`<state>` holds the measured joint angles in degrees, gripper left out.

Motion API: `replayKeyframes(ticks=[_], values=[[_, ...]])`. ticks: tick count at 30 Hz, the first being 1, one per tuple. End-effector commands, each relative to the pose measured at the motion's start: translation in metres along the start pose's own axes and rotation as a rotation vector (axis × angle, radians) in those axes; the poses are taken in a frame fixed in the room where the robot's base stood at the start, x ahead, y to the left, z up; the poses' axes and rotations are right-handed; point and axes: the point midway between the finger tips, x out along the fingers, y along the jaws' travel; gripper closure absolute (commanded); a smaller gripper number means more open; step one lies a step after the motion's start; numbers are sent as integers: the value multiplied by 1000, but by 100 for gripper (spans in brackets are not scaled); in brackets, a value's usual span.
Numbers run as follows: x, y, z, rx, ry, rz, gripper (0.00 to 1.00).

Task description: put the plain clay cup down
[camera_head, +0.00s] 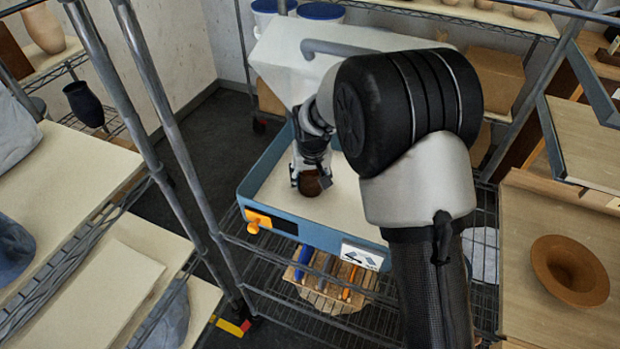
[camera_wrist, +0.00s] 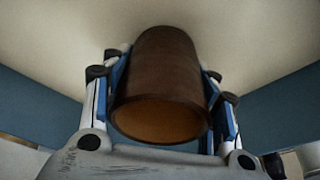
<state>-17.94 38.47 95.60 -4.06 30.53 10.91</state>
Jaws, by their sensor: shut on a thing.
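The plain clay cup (camera_head: 310,184) is brown and sits between the fingers of my gripper (camera_head: 311,176), over the pale floor of a blue-walled tray (camera_head: 262,160). In the wrist view the cup (camera_wrist: 160,85) is dark brown outside with a lighter orange-brown mouth toward the camera. The blue finger pads of my gripper (camera_wrist: 163,100) press on both its sides. The cup's far end is close to the pale surface (camera_wrist: 235,35); I cannot tell whether it touches. My arm hides the tray's right part.
The tray stands on a wire rack with metal posts (camera_head: 165,120) at left. An orange knob (camera_head: 253,227) is on its front. A wide brown bowl (camera_head: 569,271) stands on a board at right. A crate with tools (camera_head: 330,280) is below. The visible tray floor around the cup looks clear.

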Motion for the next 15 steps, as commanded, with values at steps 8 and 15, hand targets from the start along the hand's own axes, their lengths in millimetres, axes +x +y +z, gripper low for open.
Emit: replayKeyframes(ticks=[8, 15], values=[[3, 0, 1, 0, -1, 0, 37], [3, 0, 1, 0, -1, 0, 26]])
